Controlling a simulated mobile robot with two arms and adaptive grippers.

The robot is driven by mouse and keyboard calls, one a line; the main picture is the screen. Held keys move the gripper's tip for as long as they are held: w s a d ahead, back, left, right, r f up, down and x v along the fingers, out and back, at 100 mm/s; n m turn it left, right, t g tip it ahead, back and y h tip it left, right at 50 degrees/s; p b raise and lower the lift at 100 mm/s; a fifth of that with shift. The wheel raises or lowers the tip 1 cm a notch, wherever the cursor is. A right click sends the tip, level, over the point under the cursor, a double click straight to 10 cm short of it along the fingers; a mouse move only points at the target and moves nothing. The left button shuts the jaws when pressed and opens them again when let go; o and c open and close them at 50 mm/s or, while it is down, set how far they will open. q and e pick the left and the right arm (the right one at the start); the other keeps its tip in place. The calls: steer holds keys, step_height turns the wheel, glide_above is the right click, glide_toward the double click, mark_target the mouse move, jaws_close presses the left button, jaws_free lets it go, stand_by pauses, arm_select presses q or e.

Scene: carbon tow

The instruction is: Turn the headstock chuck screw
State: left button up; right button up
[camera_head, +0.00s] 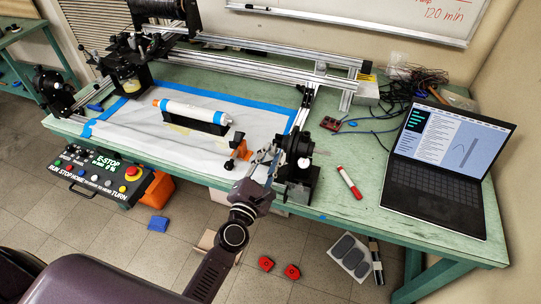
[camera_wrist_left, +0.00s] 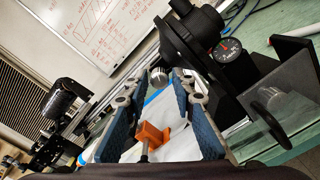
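A black headstock unit (camera_head: 300,160) stands at the front right of the bench frame. My left gripper (camera_head: 266,156) is just left of the unit in the head view. In the wrist view its two blue-padded fingers (camera_wrist_left: 157,84) are apart, with the chuck part showing between and beyond their tips. I cannot tell whether they touch it. The chuck screw is too small to make out. My right gripper is not in view.
An orange clamp (camera_head: 240,148) is close to the left gripper. A white tube with orange and blue ends (camera_head: 195,111) rests on a black support over white sheeting. A red marker (camera_head: 349,182) and a laptop (camera_head: 445,155) lie to the right. A control panel (camera_head: 103,170) hangs in front.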

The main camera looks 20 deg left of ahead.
arm_select(q)
steer(key=s, duration=1.1)
steer(key=shift+s+a, duration=0.2)
steer(key=shift+s, duration=0.2)
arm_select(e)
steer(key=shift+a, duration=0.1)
